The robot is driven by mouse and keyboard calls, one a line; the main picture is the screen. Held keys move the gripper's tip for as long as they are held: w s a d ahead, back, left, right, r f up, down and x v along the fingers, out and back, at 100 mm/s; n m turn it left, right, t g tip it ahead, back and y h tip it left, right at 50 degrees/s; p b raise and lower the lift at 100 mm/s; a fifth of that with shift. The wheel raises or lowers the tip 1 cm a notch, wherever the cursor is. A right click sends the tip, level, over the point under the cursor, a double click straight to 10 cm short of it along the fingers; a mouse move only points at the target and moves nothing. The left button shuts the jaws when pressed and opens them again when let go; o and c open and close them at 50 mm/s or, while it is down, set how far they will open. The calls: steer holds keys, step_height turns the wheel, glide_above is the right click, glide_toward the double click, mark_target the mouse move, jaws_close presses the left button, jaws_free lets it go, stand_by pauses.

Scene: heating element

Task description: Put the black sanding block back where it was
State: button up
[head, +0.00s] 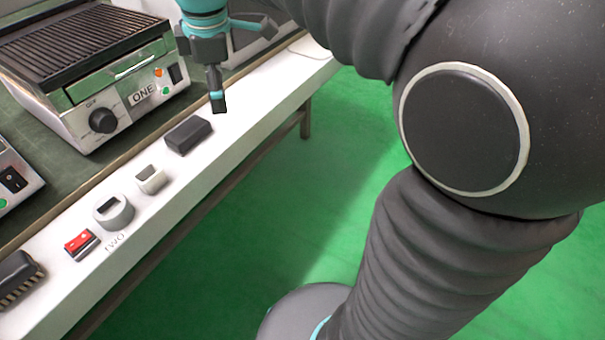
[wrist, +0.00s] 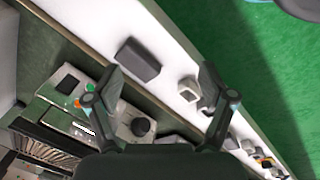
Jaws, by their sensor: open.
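The black sanding block (head: 188,134) lies on the white ledge along the front of the bench, in front of the grill unit marked ONE. In the wrist view the black block (wrist: 138,60) lies on the white strip, just beyond the left fingertip. My gripper (head: 217,100) is above the ledge, behind and to the right of the block in the head view, pointing down. In the wrist view my gripper (wrist: 160,78) has its two fingers spread wide with nothing between them. The gripper and block look apart.
On the ledge stand a small grey-white block (head: 151,179), a round grey piece (head: 114,212), a red item (head: 81,244) and a black brush (head: 17,279). The grill unit (head: 95,75) is behind. The ledge drops to green floor (head: 290,215) on the right.

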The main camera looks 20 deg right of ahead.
steer(key=s+d+f+m+t, duration=0.1)
steer(key=s+d+f+m, duration=0.3)
steer(key=s+m, duration=0.4)
steer(key=s+d+f+m+t, duration=0.2)
steer(key=s+d+f+m, duration=0.2)
steer(key=s+m, duration=0.4)
steer(key=s, duration=0.3)
steer(key=shift+d+f+t, duration=0.3)
steer(key=shift+d+f, duration=0.05)
steer(key=shift+f, duration=0.05)
